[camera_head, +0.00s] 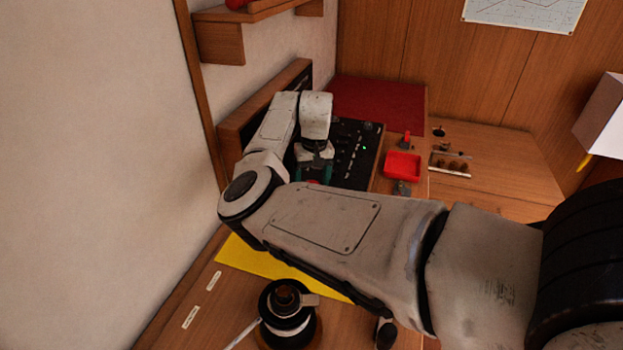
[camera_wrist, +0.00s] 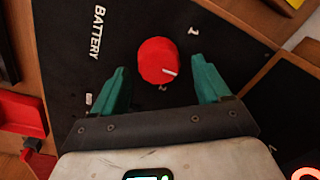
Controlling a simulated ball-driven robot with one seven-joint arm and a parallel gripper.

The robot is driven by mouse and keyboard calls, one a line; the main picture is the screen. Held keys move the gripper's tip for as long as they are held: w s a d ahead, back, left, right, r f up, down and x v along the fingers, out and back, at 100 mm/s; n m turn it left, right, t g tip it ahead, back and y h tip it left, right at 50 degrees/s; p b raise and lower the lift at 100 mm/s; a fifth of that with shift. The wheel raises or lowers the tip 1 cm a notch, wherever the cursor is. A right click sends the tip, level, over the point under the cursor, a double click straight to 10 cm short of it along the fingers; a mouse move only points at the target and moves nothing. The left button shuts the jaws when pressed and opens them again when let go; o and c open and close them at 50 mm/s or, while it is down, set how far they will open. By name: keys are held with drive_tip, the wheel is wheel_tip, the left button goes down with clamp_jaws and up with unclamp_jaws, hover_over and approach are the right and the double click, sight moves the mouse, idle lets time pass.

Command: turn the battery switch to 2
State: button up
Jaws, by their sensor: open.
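The battery switch is a round red knob (camera_wrist: 156,58) on a black panel (camera_wrist: 60,60) lettered BATTERY in the wrist view. Its white pointer line aims to the lower right in that picture. Small white marks stand above right of the knob and just below it; I cannot read them surely. My gripper (camera_wrist: 160,66) is open, with one teal finger on each side of the knob and a visible gap to both. In the head view my gripper (camera_head: 314,168) hangs over the black panel (camera_head: 357,150), and my wrist and arm hide much of the panel there.
A red tray (camera_head: 402,166) sits right of the panel, with a red cloth (camera_head: 375,105) behind. A yellow sheet (camera_head: 262,262) and a dark winch-like drum (camera_head: 288,315) lie in front. A wall with a shelf (camera_head: 222,42) is at the left.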

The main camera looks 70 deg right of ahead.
drive_tip(key=shift+f, duration=0.5)
drive_tip(key=c, duration=1)
